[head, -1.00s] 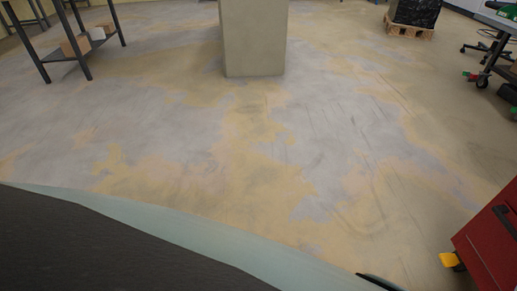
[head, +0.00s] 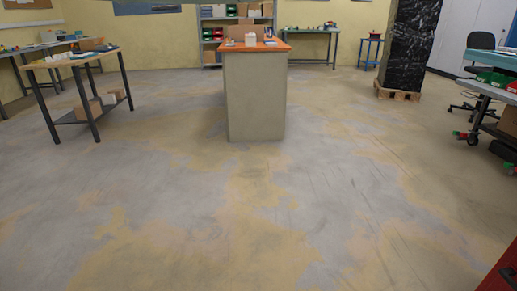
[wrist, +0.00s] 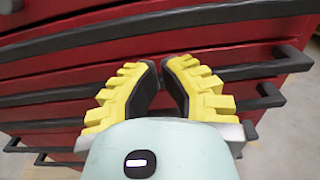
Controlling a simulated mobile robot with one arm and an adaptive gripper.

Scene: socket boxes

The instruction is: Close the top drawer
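A red cabinet with several stacked drawers and long black handles fills the wrist view; a bare red drawer front (wrist: 60,68) shows at the left. The uppermost handle (wrist: 200,15) crosses near the top edge of the view. I cannot tell how far any drawer stands out. My gripper (wrist: 161,65) has yellow ribbed fingers with black pads. Its tips are nearly together with nothing visible between them, in front of the drawer fronts. In the head view only a corner of the red cabinet (head: 506,272) shows at the lower right. My gripper is not in the head view.
Open floor (head: 240,210) lies ahead. An orange-topped block (head: 255,95) stands in the middle, with a dark-legged table (head: 85,60) to its left. A black-wrapped stack (head: 408,45) on a pallet, a chair and a wheeled bench (head: 485,90) stand at the right.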

